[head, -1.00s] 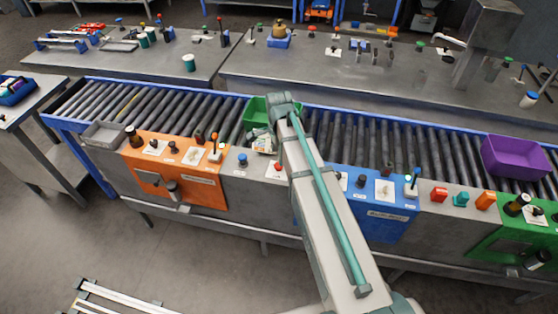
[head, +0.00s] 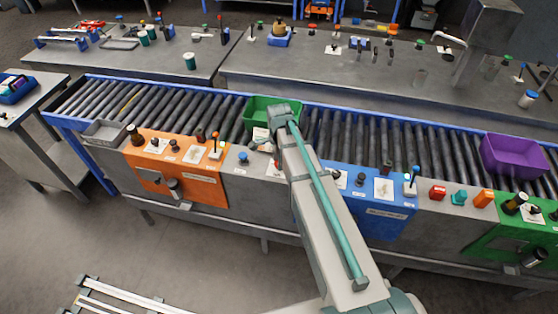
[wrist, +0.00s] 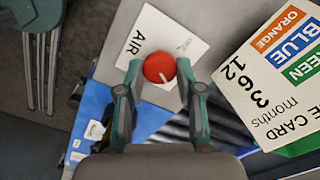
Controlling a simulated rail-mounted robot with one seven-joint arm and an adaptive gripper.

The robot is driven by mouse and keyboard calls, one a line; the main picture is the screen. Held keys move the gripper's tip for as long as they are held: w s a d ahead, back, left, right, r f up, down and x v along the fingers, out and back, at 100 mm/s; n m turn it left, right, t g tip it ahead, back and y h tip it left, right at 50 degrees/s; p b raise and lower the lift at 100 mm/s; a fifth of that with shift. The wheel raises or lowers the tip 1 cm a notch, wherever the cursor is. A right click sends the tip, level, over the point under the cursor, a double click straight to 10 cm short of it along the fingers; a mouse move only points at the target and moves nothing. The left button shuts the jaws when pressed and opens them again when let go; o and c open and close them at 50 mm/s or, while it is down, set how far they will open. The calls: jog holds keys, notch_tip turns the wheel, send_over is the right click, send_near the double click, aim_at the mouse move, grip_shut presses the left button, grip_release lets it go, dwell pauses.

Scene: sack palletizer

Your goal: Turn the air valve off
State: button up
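The air valve is a red round knob (wrist: 159,68) with a pale line on its top. It sits on a white plate marked AIR (wrist: 172,42), on the grey panel. My gripper (wrist: 159,72) is over it in the wrist view, with one finger on each side of the knob. The fingers are apart, and a small gap seems to show beside the knob; firm contact cannot be made out. In the head view my arm hides most of the gripper and the knob.
A blue panel (head: 375,215) is right of my arm and an orange panel (head: 178,172) is left, both with several controls. A green bin (head: 258,105) and a purple bin (head: 512,156) sit on the roller conveyor (head: 190,107). A printed card (wrist: 275,75) is close by.

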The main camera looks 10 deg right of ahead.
jog(key=c, duration=0.5)
jog(key=shift+n, duration=0.4)
jog(key=n+b, duration=0.1)
jog(key=n, duration=0.1)
jog(key=shift+n, duration=0.4)
jog(key=n+b, duration=0.1)
jog(key=n, duration=0.2)
jog(key=shift+n, duration=0.4)
jog(key=n, duration=0.5)
jog(key=shift+w+b, duration=0.1)
jog(key=shift+b, duration=0.25)
jog(key=n, duration=0.5)
jog(key=shift+n, duration=0.3)
jog(key=o, duration=1.1)
